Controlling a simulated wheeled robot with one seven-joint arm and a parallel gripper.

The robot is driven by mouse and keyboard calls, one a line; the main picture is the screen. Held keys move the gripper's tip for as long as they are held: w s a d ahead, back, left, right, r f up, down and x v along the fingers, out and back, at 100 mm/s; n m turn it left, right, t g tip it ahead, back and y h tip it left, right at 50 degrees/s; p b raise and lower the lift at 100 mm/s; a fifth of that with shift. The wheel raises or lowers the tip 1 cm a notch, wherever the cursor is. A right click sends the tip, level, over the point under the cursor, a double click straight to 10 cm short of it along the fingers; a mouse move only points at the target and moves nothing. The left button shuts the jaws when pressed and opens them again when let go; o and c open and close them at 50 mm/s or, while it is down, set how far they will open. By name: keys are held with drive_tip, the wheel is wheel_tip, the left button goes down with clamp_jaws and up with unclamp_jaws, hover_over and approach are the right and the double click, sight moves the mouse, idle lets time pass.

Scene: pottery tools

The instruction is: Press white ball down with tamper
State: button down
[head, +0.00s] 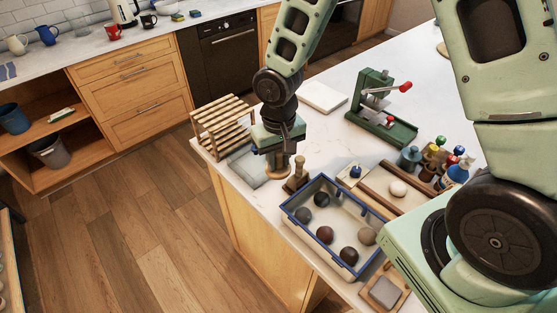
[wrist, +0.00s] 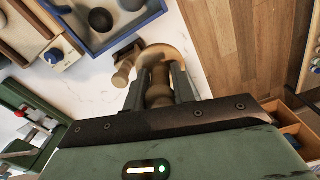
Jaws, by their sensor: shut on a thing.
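My gripper (head: 275,151) is shut on the wooden tamper (head: 278,173), over the left part of the counter. In the wrist view the handle of the tamper (wrist: 159,93) is between my two fingers (wrist: 157,83), with its round pale base beyond them. I cannot tell whether the base touches the counter. The white ball (head: 398,188) lies on a wood-framed board (head: 372,187) to the right, well apart from my gripper. The ball is not visible in the wrist view.
Close right of the tamper stands another wooden tool (head: 296,176). A blue-rimmed tray (head: 288,207) with several dark balls lies in front of the board. A wooden rack (head: 222,122), a green press (head: 378,108) and several bottles (head: 455,176) stand around.

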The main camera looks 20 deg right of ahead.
drive_tip(key=shift+f+b, duration=3.7)
drive_tip(key=shift+f, duration=2.7)
drive_tip(key=shift+f, duration=0.25)
drive_tip(key=c, duration=1.1)
unclamp_jaws()
